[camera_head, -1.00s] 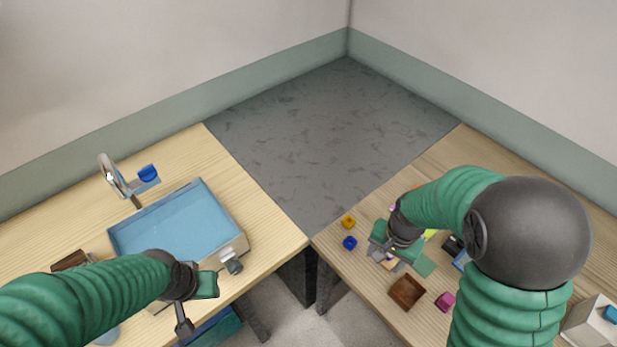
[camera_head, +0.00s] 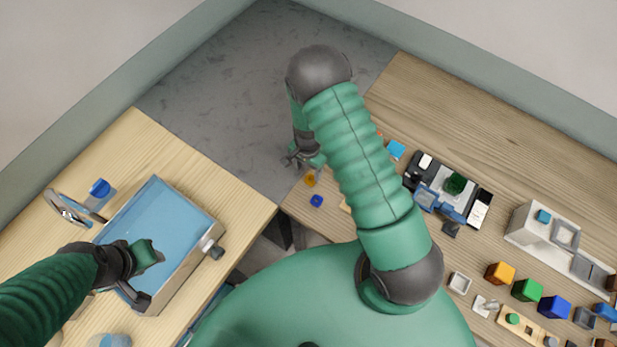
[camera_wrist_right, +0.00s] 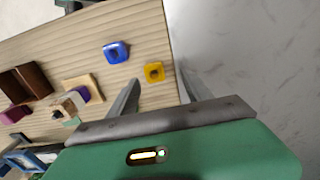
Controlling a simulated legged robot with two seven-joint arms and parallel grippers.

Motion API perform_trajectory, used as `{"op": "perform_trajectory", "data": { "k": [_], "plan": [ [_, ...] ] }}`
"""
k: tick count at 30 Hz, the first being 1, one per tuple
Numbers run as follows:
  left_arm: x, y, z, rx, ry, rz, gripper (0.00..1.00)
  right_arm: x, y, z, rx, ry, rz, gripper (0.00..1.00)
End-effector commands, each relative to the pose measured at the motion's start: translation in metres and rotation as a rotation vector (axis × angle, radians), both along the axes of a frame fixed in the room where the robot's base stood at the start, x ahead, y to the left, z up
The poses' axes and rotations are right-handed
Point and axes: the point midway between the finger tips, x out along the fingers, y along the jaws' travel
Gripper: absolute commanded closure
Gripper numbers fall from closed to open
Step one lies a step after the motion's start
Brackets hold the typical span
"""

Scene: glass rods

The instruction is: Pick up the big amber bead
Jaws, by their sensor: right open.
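The amber bead (camera_head: 310,181), a small yellow-orange block with a hole, sits near the left edge of the right-hand table. It also shows in the right wrist view (camera_wrist_right: 154,72), framed between my right fingers. My right gripper (camera_head: 302,162) is open and empty, just beyond the bead in the head view. I cannot tell how high it is above the table. My left gripper (camera_head: 146,278) is open and empty over the blue-lined tray (camera_head: 209,212) on the left table.
A blue bead (camera_head: 316,201) sits close to the amber one, also in the wrist view (camera_wrist_right: 116,52). A brown box (camera_wrist_right: 34,80) and a purple bead (camera_wrist_right: 80,93) lie farther left there. Several coloured blocks and a black rack (camera_head: 480,204) fill the right table. Floor lies beyond the table edge.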

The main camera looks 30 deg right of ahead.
Motion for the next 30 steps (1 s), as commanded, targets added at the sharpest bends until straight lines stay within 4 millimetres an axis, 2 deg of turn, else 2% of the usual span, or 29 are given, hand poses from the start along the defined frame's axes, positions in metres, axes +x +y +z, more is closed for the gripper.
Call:
{"op": "perform_trajectory", "data": {
  "k": [5,9,16,27,30],
  "plan": [
    [0.0,0.0,0.021,0.0,-0.001,0.0,0.64,-0.008,0.0,-0.023,0.002,0.004,-0.002,0.42],
    [0.0,0.0,0.023,0.0,-0.001,0.0,0.64,-0.006,0.0,-0.045,0.0,0.002,0.0,0.42],
    [0.0,0.0,0.022,0.0,0.0,0.0,0.64,-0.004,0.001,-0.049,-0.001,0.001,0.001,0.42],
    [0.0,0.0,0.022,0.0,0.0,0.0,0.64,-0.005,0.0,-0.048,0.0,0.0,0.001,0.9],
    [0.0,0.0,0.022,0.0,0.0,0.0,0.64,-0.005,0.0,-0.048,0.0,0.001,0.001,1.0]
  ]
}}
